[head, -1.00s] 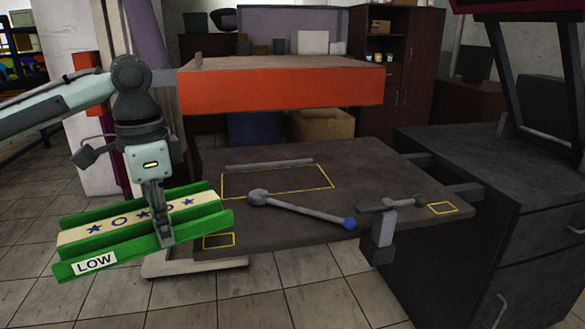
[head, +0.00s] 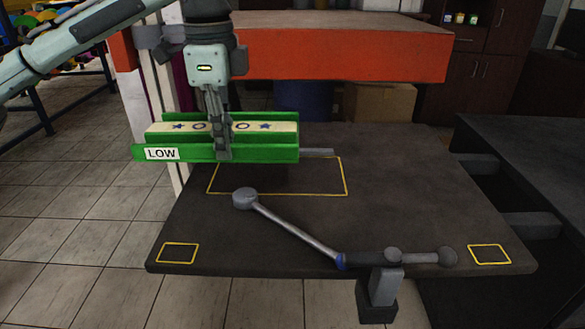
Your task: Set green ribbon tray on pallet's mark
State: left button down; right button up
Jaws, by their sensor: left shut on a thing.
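The green ribbon tray (head: 270,153) has a white "LOW" label and a cream strip with blue stars and rings. My left gripper (head: 223,155) is shut on the tray near its middle and holds it roughly level above the back left of the dark pallet (head: 420,200). The pallet carries a large yellow outlined mark (head: 346,180) and two small yellow outlines, at front left (head: 178,253) and front right (head: 489,254). The tray hides part of the large mark's back left. My right gripper is not in view.
A grey lever arm with a round knob (head: 245,198) lies across the pallet's front, near a clamp post (head: 384,285). A grey bar (head: 318,152) lies behind the large mark. An orange beam (head: 340,55) spans above the back. A dark cabinet (head: 530,170) stands right.

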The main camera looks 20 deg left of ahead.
aim_at(287, 131)
pick_arm(q)
jog(key=w+d+f, duration=0.4)
jog(key=w+d, duration=0.1)
jog(key=w+d+f, duration=0.2)
jog(key=d, duration=0.1)
jog(key=shift+w+f, duration=0.4)
notch_tip(287, 131, down, 3)
jog(key=shift+f+p, duration=0.15)
jog(key=shift+p, duration=0.15)
jog(key=shift+f, duration=0.3)
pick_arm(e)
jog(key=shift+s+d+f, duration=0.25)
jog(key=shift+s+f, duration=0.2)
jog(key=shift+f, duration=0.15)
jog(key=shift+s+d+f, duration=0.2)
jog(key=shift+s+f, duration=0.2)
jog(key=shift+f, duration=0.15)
pick_arm(q)
jog(key=shift+f, duration=0.1)
jog(key=c, duration=1.6)
grip_release()
notch_tip(287, 131, up, 11)
jog(key=shift+r, duration=0.2)
jog(key=shift+s+r, duration=0.1)
jog(key=shift+r, duration=0.3)
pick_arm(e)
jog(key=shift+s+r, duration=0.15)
